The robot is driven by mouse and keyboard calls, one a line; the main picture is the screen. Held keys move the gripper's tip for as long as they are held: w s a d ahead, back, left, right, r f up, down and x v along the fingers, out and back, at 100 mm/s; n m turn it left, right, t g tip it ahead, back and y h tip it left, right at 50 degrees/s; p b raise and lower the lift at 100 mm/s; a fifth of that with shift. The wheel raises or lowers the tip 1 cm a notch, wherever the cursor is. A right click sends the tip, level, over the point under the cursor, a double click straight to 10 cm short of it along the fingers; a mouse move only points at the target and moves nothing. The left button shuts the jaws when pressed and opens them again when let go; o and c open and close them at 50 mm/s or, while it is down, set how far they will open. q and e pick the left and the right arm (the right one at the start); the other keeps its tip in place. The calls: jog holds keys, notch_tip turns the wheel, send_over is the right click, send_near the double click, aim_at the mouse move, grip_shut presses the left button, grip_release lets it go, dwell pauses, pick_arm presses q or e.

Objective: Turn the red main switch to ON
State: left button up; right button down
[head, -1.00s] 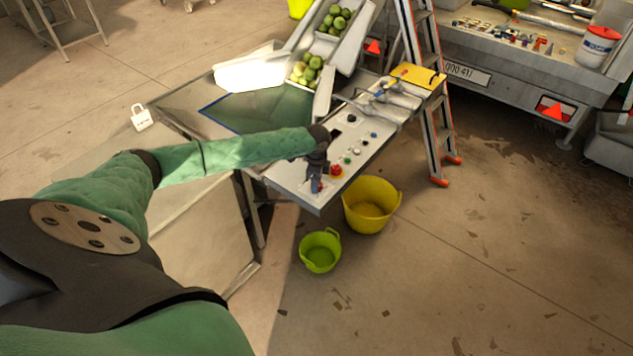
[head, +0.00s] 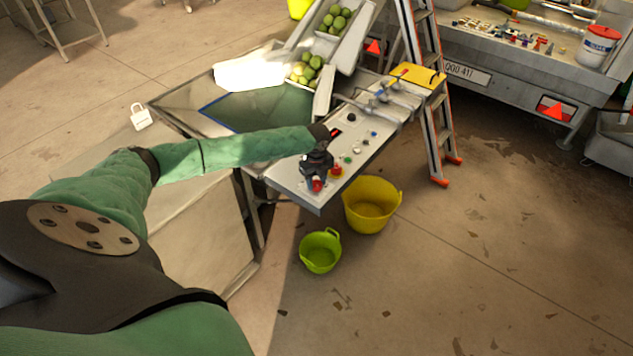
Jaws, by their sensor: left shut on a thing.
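The red main switch (head: 317,186) is on the near end of the grey control panel (head: 292,184). My left gripper (head: 316,177) is over the switch from above and shut on it. The dark gripper body and fingers hide part of the switch, and I cannot read its ON or OFF marks. My right gripper is not in view.
A red button on a yellow base (head: 337,171) is close right of the gripper, with smaller buttons and knobs farther along. A yellow tub (head: 370,207) and a green tub (head: 320,251) stand on the floor below. A stepladder (head: 433,110) stands behind the panel.

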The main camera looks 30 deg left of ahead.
pick_arm(q)
jog(key=shift+m, duration=0.3)
dwell(0.4)
jog(key=o, duration=0.8)
jog(key=shift+o, duration=0.9)
